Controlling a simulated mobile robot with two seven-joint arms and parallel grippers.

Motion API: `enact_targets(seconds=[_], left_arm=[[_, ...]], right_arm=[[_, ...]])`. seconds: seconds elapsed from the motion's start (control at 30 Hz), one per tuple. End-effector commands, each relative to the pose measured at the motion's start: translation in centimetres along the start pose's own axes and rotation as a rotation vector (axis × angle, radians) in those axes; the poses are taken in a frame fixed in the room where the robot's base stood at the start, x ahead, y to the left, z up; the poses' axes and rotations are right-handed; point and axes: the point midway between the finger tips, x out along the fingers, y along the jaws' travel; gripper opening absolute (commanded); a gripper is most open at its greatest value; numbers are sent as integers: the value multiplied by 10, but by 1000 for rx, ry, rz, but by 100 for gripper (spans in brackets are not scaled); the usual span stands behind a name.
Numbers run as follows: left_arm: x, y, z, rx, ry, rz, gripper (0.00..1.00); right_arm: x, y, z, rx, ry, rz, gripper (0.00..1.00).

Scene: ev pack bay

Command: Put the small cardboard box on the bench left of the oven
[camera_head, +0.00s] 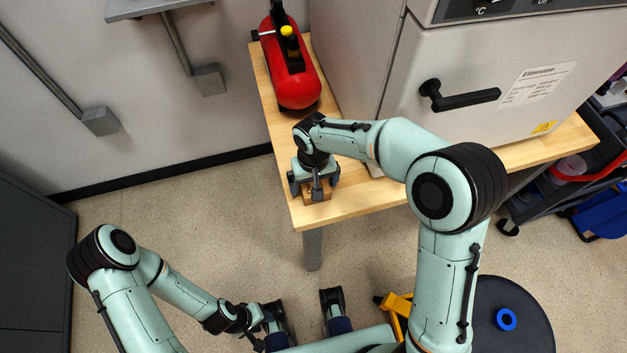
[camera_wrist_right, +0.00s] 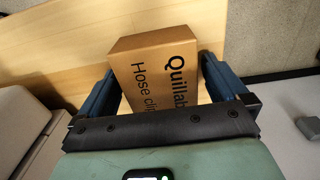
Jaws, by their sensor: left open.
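The small cardboard box (camera_head: 317,193) sits on the wooden bench (camera_head: 362,196), near its front left corner, left of the oven (camera_head: 470,80). In the right wrist view the brown box (camera_wrist_right: 155,75) shows black print, partly cut off by the gripper. My right gripper (camera_head: 315,187) is over the box with one finger on each side. Its fingers (camera_wrist_right: 165,88) are spread wide, with slim gaps beside the turned box. My left gripper (camera_head: 268,328) is open, low at the bottom of the head view, away from the bench, and nothing shows in it.
The oven's black handle (camera_head: 460,96) faces the front. A dark cart (camera_head: 550,190) stands at the right. The floor left of the bench is clear.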

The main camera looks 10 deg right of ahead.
Motion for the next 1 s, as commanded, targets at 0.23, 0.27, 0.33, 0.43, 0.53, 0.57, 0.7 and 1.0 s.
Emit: enact_targets(seconds=[0.23, 0.27, 0.33, 0.43, 0.53, 0.57, 0.7, 1.0], left_arm=[[-2, 1, 1, 0, -4, -1, 43], [-2, 0, 1, 0, -4, -1, 43], [-4, 1, 2, 0, -5, -1, 43], [-6, 1, 3, -1, -9, -2, 43], [-8, 2, 4, -1, -13, -3, 43], [-9, 2, 5, -1, -14, -3, 43], [-12, 2, 6, -2, -19, -4, 43], [-15, 3, 7, -2, -21, -5, 43]], right_arm=[[-6, 0, 0, 0, 2, -1, 100], [-9, 0, -1, 0, 2, -1, 100], [-19, 0, -1, 1, 4, -1, 100], [-40, 0, -1, 1, 6, -3, 100], [-63, -1, -1, 0, 6, -2, 100], [-70, 0, -1, 0, 6, -2, 100], [-97, 0, -1, 0, 4, -1, 100], [-123, 0, 0, -1, 0, -1, 100]])
